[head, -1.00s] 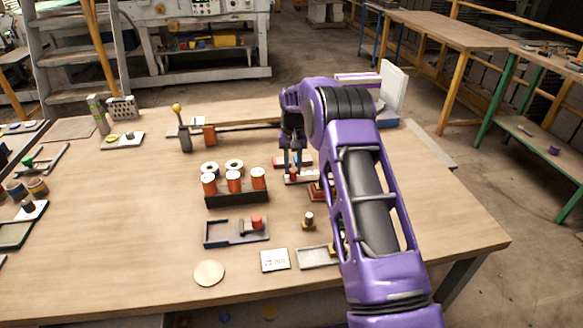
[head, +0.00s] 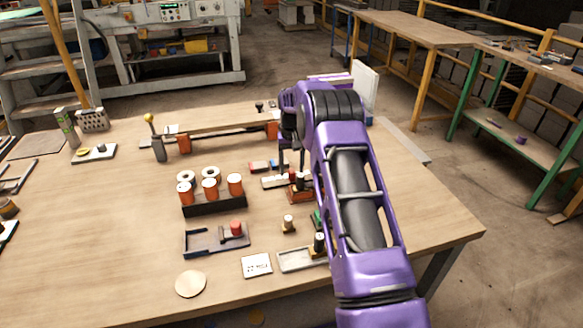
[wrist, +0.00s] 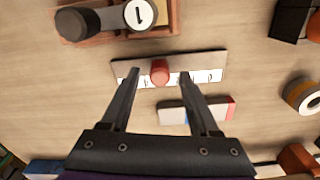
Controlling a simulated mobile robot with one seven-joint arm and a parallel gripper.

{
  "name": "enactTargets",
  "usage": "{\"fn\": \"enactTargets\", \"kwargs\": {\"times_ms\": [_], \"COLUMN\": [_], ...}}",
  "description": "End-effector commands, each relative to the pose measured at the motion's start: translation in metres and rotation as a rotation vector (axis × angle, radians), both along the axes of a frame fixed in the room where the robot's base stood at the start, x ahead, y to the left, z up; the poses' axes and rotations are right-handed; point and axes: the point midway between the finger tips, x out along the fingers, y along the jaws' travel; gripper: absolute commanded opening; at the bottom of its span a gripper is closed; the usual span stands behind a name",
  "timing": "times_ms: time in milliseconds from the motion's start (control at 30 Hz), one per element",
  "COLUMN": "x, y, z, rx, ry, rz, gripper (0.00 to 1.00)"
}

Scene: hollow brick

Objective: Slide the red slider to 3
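The red slider (wrist: 160,72) is a round knob on a pale strip (wrist: 209,75) with a dark back edge and small dark marks too small to read. In the wrist view the knob is near the strip's middle. My gripper (wrist: 158,78) is open. Its fingers hang either side of the knob with a visible gap on each side; I cannot tell if they are down at its height. In the head view my gripper (head: 290,160) is over the right part of the strip (head: 272,182), and the knob cannot be made out there.
A wooden block with a dark lever and a "1" cap (wrist: 139,14) lies close beyond the strip. A white, blue and red bar (wrist: 222,109) lies on the near side. A black rack of red-orange spools (head: 213,205) stands to the left.

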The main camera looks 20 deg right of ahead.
Motion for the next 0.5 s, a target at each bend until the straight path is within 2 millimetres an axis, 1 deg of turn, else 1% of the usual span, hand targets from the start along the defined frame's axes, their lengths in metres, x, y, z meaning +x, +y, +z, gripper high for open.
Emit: {"fn": "enactTargets", "kwargs": {"times_ms": [167, 267, 367, 467, 500], "x": [0.000, 0.000, 0.000, 0.001, 0.001], "y": [0.000, 0.000, 0.000, 0.000, 0.000], "z": [0.001, 0.007, 0.023, 0.045, 0.055], "rx": [0.000, 0.000, 0.000, -0.001, -0.001], "ry": [0.001, -0.001, -0.002, -0.003, -0.004], "rz": [0.000, 0.000, 0.000, 0.000, 0.000], "gripper": [0.62, 0.62, 0.62, 0.62, 0.62]}}
